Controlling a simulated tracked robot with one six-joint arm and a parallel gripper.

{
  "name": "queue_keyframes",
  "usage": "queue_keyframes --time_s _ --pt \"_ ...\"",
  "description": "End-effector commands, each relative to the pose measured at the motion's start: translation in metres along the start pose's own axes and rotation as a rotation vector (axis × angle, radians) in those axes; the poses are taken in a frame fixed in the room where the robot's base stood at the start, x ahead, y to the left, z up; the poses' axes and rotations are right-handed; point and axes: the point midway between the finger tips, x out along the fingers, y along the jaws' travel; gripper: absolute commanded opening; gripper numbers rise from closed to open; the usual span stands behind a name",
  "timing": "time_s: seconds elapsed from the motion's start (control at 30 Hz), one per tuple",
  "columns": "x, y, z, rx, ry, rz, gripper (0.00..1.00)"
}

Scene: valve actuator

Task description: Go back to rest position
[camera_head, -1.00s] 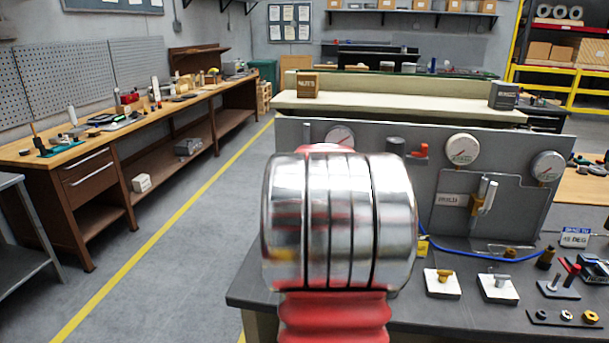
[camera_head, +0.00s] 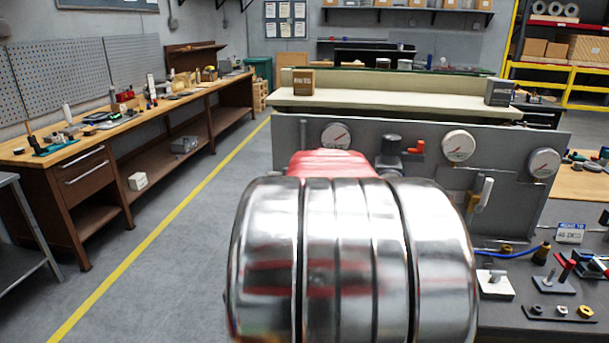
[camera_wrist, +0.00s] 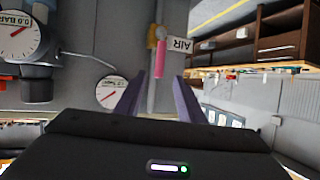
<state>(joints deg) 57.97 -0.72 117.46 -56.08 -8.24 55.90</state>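My gripper (camera_wrist: 158,98) shows in the wrist view with its two dark purple fingers spread apart and nothing visibly held between them. It is not visible in the head view, where my own chrome and red arm fills the lower middle. The grey valve panel (camera_head: 290,150) stands behind my arm, with several round gauges. A small red valve handle (camera_head: 415,147) and a pale lever (camera_head: 484,193) are on it. In the wrist view, a pink handle (camera_wrist: 160,58) and an AIR label (camera_wrist: 180,44) lie beyond the fingertips, apart from them.
The dark bench (camera_head: 510,318) at lower right holds several small fittings and a blue hose (camera_head: 488,252). A long wooden workbench (camera_head: 75,143) runs along the left wall. The grey floor (camera_head: 180,240) with a yellow line is clear between them.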

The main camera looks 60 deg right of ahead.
Motion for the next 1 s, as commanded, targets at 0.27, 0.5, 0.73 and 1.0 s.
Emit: queue_keyframes --time_s 0.27,0.5,0.73,1.0 --pt "0.0 -0.001 0.0 -0.001 0.0 -0.001 0.35" --pt "-0.003 -0.008 0.0 -0.007 -0.002 -0.004 0.35" --pt "-0.032 -0.057 0.007 -0.052 -0.034 -0.016 0.35" --pt "-0.095 -0.131 0.041 -0.136 -0.131 -0.062 0.35"
